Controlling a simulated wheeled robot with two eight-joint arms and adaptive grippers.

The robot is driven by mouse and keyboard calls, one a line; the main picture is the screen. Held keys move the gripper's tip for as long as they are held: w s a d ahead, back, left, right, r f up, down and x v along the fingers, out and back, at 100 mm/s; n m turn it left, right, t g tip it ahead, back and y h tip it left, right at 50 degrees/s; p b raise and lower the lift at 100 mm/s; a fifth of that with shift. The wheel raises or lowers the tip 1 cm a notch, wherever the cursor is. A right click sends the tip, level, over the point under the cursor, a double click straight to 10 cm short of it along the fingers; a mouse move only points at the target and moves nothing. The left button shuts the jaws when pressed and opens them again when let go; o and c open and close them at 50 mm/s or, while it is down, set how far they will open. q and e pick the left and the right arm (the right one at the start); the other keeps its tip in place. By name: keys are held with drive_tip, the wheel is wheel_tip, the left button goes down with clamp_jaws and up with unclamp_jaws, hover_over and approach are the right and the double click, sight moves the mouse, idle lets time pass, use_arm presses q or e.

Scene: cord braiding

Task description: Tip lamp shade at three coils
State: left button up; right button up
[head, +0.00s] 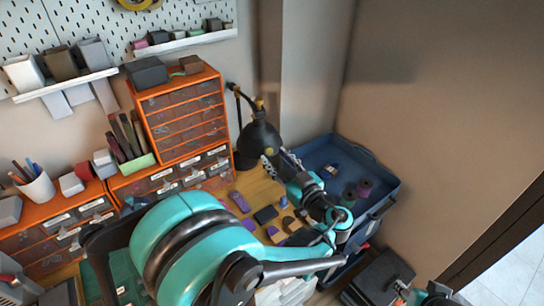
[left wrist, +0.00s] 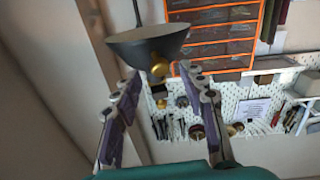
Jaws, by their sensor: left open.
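The black, dome-shaped lamp shade (head: 261,138) hangs from the desk lamp's arm beside the orange drawer cabinet. My left gripper (head: 279,161) is open just below and right of the shade. In the left wrist view the shade (left wrist: 148,44) appears beyond the fingertips (left wrist: 160,80), with a brass-coloured round part below its rim.
The blue tray (head: 385,207) stands against the wall, right of my left gripper. The orange drawer cabinet (head: 183,108) is close to the lamp's left. Small blocks and a purple piece (head: 239,202) lie on the wooden bench below. Open air lies above the tray.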

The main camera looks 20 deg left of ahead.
use_arm(q)
drive_tip(key=shift+x, duration=1.35)
clamp_jaws()
drive_tip(key=r+g+h+p, duration=0.1)
drive_tip(key=p, duration=0.2)
drive_tip(key=r+g+h+p, duration=0.1)
drive_tip(key=r+p, duration=0.1)
drive_tip(key=p, duration=0.2)
drive_tip(key=s+d+r+h+p, duration=0.1)
drive_tip(key=r+p, duration=0.1)
drive_tip(key=p, duration=0.1)
drive_tip(key=shift+s+d+m+g+h+p, duration=0.1)
drive_tip(key=shift+m+g+h+p, duration=0.2)
drive_tip(key=shift+m+g+h, duration=0.1)
